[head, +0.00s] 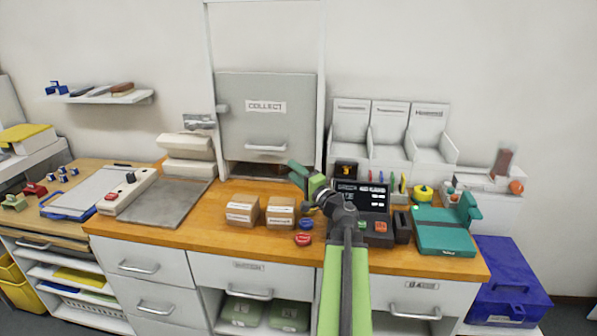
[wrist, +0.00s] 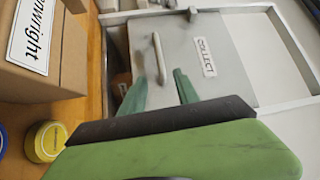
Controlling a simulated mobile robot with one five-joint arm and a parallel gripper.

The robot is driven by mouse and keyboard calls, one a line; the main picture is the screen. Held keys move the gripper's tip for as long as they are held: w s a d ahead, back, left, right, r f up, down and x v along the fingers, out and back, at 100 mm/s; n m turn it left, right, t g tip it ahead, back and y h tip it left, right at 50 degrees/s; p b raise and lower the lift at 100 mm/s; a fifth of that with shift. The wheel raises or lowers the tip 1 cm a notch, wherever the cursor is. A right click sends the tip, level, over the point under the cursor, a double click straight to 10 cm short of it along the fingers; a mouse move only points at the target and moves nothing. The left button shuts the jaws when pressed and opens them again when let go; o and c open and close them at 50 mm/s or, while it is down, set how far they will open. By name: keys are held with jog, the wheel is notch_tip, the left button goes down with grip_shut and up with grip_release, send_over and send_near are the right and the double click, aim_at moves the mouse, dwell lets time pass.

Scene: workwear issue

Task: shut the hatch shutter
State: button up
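The hatch shutter (head: 265,122) is a grey panel marked COLLECT with a bar handle (head: 265,147) near its bottom edge. It is most of the way down in its white frame, with a dark gap (head: 262,168) between its lower edge and the counter. My gripper (head: 297,170) is in front of the frame's lower right, close to the shutter. In the wrist view, the two teal fingers (wrist: 162,86) are apart and empty, pointing at the shutter (wrist: 185,75). The handle (wrist: 159,58) lies just beyond the fingertips, not between them.
A black keypad device (head: 375,195) and a teal case (head: 445,230) are on the right. A grey mat (head: 170,203) lies left.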

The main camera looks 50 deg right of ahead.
jog(key=shift+s, duration=0.1)
jog(key=shift+c, duration=1.4)
jog(key=r+m+g+p, duration=0.1)
jog(key=r+p, duration=0.1)
jog(key=p, duration=0.3)
jog(key=w+r+m+g+p, duration=0.1)
jog(key=r+m+g+p, duration=0.1)
jog(key=p, duration=0.4)
jog(key=shift+a+r, duration=0.15)
jog(key=shift+r, duration=0.15)
